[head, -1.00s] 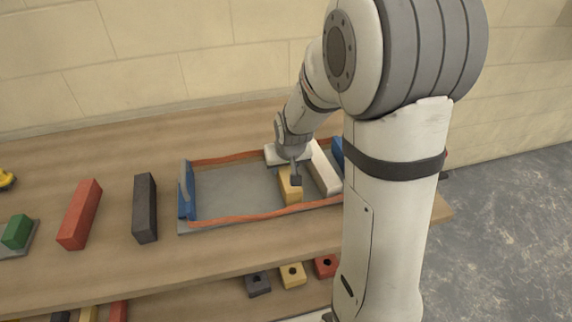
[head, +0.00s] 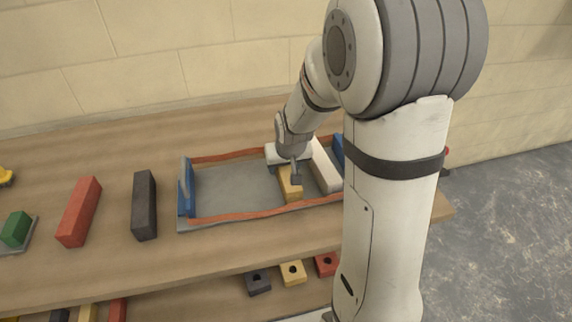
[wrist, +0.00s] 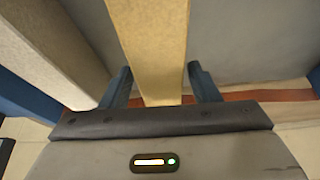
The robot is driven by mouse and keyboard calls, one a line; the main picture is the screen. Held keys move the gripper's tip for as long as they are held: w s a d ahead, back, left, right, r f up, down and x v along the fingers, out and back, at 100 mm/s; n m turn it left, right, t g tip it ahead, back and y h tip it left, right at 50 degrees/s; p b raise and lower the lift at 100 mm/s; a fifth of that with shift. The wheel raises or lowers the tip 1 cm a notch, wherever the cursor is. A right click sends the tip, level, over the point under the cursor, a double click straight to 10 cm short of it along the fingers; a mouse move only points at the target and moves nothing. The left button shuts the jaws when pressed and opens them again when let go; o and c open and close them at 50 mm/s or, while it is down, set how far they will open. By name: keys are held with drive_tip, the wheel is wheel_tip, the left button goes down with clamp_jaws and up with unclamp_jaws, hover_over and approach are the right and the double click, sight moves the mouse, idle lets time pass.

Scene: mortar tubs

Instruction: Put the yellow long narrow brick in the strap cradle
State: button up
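The yellow long narrow brick (head: 287,187) lies in the strap cradle (head: 236,187), towards its right side. A white brick (head: 324,168) lies beside it on the right. My gripper (head: 293,174) is down at the yellow brick, its wrist partly hiding the brick's far end. In the wrist view the yellow brick (wrist: 155,45) runs between the two fingers (wrist: 161,72). A thin gap shows between brick and right finger; the left finger is very close to the brick. The fingers look open around it. Contact at the tips is hard to judge.
The cradle has blue end walls (head: 186,188) and orange straps (head: 250,215) along both long sides. Its left part is bare. A black brick (head: 144,205), a red brick (head: 78,212) and a green block (head: 15,230) stand to the left. Holed blocks (head: 292,273) sit on a lower shelf.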

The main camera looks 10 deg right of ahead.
drive_tip(key=shift+o, duration=0.9)
drive_tip(key=shift+f, duration=0.1)
drive_tip(key=v, duration=0.8)
drive_tip(key=shift+s, duration=0.1)
drive_tip(key=s+r+g+p, duration=0.1)
drive_tip(key=s+r, duration=0.3)
drive_tip(key=s, duration=0.5)
drive_tip(key=s+r+g+p, duration=0.1)
drive_tip(key=s+r+p, duration=0.2)
drive_tip(key=s, duration=0.6)
drive_tip(key=shift+v, duration=0.8)
